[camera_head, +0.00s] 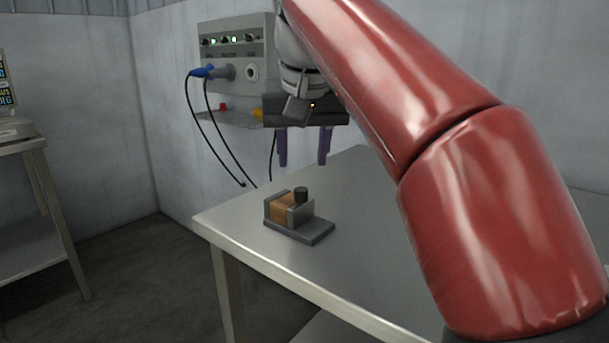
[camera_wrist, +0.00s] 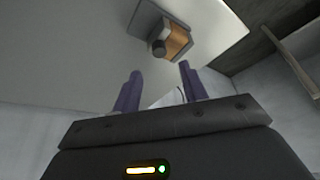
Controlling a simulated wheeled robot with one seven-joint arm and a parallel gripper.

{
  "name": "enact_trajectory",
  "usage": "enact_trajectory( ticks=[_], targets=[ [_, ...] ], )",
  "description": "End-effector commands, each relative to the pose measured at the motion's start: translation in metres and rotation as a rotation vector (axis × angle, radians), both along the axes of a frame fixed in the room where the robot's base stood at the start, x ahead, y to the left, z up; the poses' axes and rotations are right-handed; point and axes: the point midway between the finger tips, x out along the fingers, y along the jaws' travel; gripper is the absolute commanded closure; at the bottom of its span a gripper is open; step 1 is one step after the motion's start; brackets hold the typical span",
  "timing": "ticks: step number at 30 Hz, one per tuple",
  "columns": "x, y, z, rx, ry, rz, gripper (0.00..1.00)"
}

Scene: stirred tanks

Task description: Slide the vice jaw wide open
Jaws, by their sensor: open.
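The vice (camera_head: 300,228) sits on the grey table near its left corner. It has a dark grey base, grey jaws and a dark round knob (camera_head: 301,194) on top at the right-hand jaw. A brown block (camera_head: 283,206) sits between the jaws, with no clear gap showing. My gripper (camera_head: 303,160) is open and empty, its purple fingers pointing down, above and behind the vice. In the wrist view the vice (camera_wrist: 146,22) lies beyond the open fingertips (camera_wrist: 160,72), apart from them, with its knob (camera_wrist: 158,47) facing me.
The table (camera_head: 345,262) is otherwise clear around the vice. A grey control box (camera_head: 235,50) with blue-plugged cables hangs on the wall behind, above a small shelf (camera_head: 228,118) with red and yellow items. Another table (camera_head: 35,210) stands at the far left.

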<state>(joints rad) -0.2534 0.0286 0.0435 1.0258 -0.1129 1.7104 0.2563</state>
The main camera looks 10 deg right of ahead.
Motion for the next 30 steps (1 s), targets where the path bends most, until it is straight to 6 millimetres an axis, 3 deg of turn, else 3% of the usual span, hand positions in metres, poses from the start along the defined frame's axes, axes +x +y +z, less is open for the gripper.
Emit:
enact_trajectory(
  ticks=[6,12,23,30],
  targets=[
    [0.013,-0.001,-0.036,-0.001,0.002,0.0,0.57],
    [0.023,-0.001,-0.058,0.0,0.0,0.0,0.57],
    [0.026,-0.001,-0.064,0.0,-0.002,0.0,0.57],
    [0.026,-0.001,-0.064,0.0,-0.002,0.0,0.86]
  ],
)
